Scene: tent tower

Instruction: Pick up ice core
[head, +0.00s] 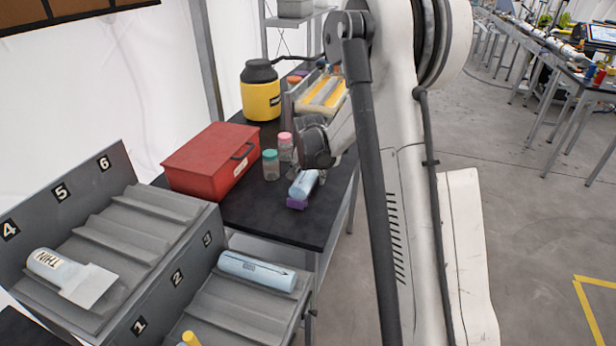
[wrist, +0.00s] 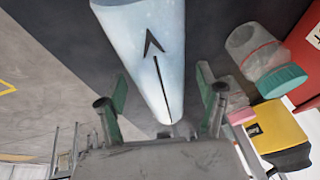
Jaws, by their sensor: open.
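In the head view the gripper is partly hidden by my arm. Another ice core (head: 257,270) lies in the grey rack near number 3. A core marked THIN (head: 57,268) lies in the upper rack.
Jars with a teal lid (head: 270,165) and a pink lid (head: 285,146) stand close left of the gripper. A red box (head: 205,160), a yellow container (head: 261,95) and a tray with yellow strips (head: 322,92) are also on the table. Open floor lies right.

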